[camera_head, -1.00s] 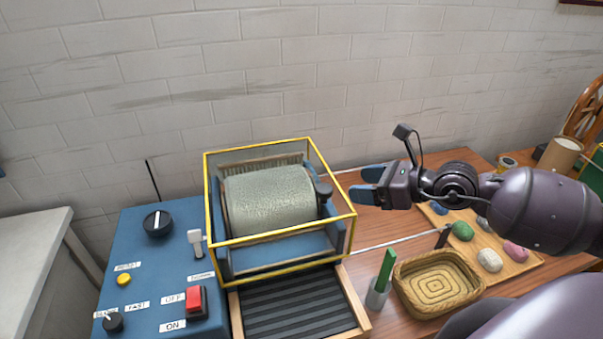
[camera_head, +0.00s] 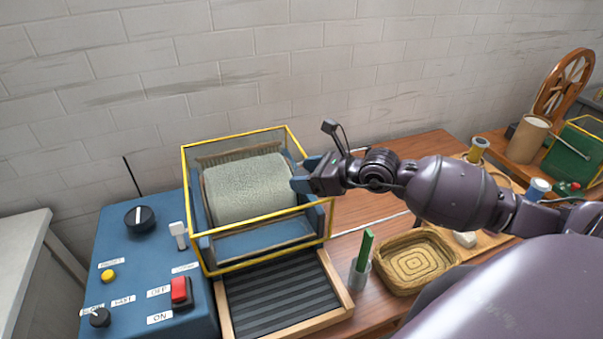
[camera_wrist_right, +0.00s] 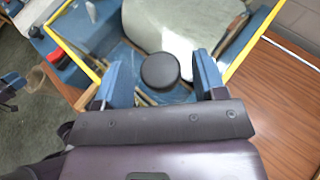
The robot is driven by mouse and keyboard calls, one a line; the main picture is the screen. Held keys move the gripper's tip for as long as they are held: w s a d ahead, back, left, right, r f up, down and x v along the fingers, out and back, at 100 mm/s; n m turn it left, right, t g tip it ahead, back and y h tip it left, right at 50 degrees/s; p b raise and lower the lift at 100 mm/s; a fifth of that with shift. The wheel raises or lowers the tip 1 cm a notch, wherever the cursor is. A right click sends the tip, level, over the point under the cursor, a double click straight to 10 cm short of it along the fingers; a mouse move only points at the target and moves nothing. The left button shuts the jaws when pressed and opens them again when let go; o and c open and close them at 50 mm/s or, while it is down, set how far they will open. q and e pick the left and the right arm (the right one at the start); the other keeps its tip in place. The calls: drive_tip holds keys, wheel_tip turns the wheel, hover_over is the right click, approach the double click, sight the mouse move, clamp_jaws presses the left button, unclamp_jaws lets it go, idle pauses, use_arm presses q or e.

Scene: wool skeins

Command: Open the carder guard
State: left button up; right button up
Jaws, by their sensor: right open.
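The carder guard (camera_head: 258,229) is a clear box with yellow edges. It stands closed over the carder's pale drum (camera_head: 248,188). My right gripper (camera_head: 303,174) is at the guard's right side, its blue fingers overlapping the yellow frame in the head view. In the right wrist view my right gripper (camera_wrist_right: 158,82) is open, with a round black knob (camera_wrist_right: 160,70) showing between and beyond its fingertips. I cannot tell whether the fingers touch the guard. In the head view the gripper hides the knob.
A blue control box (camera_head: 150,262) with a red switch (camera_head: 181,292) and black dial stands left of the guard. A ridged feed tray (camera_head: 342,299) lies in front. A green-handled tool in a cup (camera_head: 360,273) and a wicker basket (camera_head: 447,277) stand at the right.

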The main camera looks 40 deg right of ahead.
drive_tip(key=shift+w+a+f, duration=0.3)
drive_tip(key=shift+w, duration=0.2)
clamp_jaws()
